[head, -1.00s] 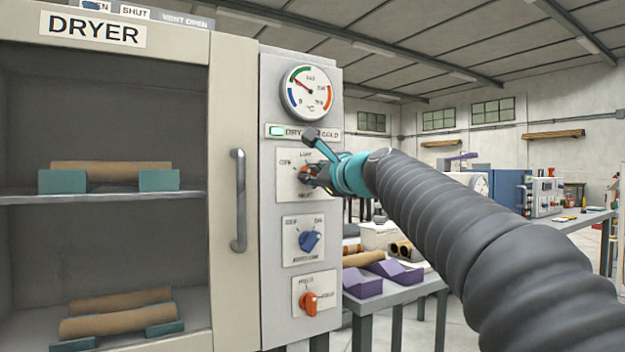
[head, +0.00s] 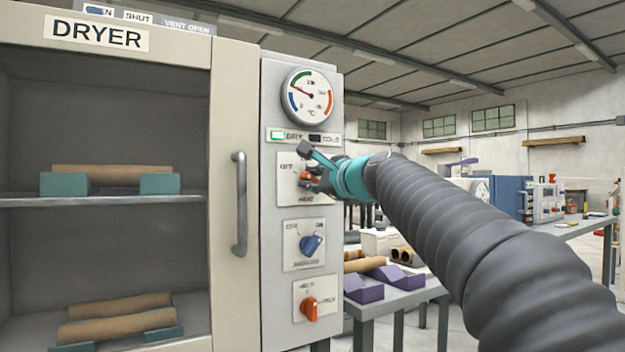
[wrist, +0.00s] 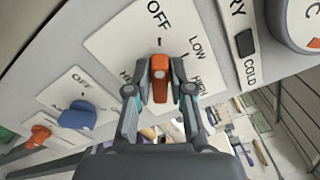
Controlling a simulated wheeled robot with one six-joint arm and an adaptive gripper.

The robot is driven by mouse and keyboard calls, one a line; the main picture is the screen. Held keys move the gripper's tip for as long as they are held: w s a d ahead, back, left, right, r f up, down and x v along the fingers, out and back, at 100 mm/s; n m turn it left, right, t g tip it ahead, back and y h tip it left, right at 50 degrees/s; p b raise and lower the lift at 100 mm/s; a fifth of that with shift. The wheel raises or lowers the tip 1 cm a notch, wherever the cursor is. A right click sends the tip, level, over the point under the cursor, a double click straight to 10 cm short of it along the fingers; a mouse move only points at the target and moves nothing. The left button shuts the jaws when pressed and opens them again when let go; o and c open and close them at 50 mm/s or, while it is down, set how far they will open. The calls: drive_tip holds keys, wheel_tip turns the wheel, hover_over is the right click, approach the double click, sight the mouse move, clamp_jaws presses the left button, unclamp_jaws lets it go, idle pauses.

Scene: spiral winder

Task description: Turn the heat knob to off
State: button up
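The heat knob is orange (wrist: 160,80), on a white plate (wrist: 118,45) on the dryer's control panel. In the wrist view its long axis lines up with the tick under the word OFF; LOW and HIGH lie to the right of it. My gripper (wrist: 161,76) has one finger on each side of the knob, with what looks like a narrow gap at each side. In the head view my gripper (head: 317,178) is at the right of the knob (head: 306,177) and partly hides it and its plate.
Below are a blue knob (head: 311,245) and another orange knob (head: 309,308). A round gauge (head: 308,96) and a lit DRY lamp (head: 278,135) are above. The dryer door handle (head: 239,203) stands out at the left. A table with purple cradles (head: 397,275) is at the right.

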drive_tip(key=shift+o, duration=0.7)
drive_tip(key=v, duration=1.2)
